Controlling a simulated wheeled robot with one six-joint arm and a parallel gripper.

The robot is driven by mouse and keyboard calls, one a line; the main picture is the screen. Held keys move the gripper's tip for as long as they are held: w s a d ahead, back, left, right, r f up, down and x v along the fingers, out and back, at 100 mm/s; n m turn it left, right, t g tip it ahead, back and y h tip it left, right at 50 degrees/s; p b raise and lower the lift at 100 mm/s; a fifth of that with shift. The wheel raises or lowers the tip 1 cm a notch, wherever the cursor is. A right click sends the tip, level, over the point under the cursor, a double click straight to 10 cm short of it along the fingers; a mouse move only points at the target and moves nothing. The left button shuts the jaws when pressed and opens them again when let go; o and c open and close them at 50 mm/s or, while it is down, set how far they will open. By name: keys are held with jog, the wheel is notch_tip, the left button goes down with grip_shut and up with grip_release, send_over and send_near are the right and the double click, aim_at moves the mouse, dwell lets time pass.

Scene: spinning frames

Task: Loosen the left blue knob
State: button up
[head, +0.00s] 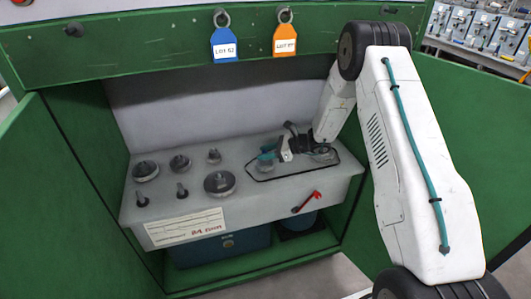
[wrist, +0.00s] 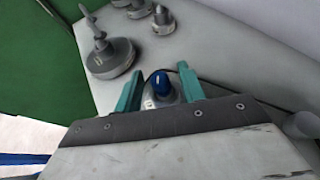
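A blue knob (wrist: 161,84) on a pale grey base shows in the wrist view, between the two teal fingers of my gripper (wrist: 160,88). The fingers stand one on each side of it, with a visible gap on both sides, so my gripper is open. In the head view my gripper (head: 268,153) is low over the right half of the grey shelf (head: 240,197), inside a black outline. The blue of the knob cannot be made out there. Whether it is the left one of a pair cannot be told, as my wrist covers the spot beside it.
Several grey round parts and pegs, such as a disc (head: 220,183), stand on the shelf's left half. A red wrench (head: 306,201) is on its front face. Green cabinet walls (head: 70,190) flank the shelf. Blue (head: 224,45) and orange (head: 285,40) tags hang above.

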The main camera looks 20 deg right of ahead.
jog(key=shift+w+a+f, duration=0.1)
jog(key=shift+w+a, duration=0.05)
jog(key=shift+a, duration=0.15)
grip_shut()
jog(key=shift+n, duration=0.3)
jog(key=n+g+y, duration=0.1)
jog(key=n+g, duration=0.3)
jog(key=g, duration=0.1)
jog(key=shift+g, duration=0.4)
jog(key=n+g+h, duration=0.1)
jog(key=n+g, duration=0.4)
jog(key=g, duration=0.1)
jog(key=shift+d+n, duration=0.1)
jog(key=shift+n, duration=0.3)
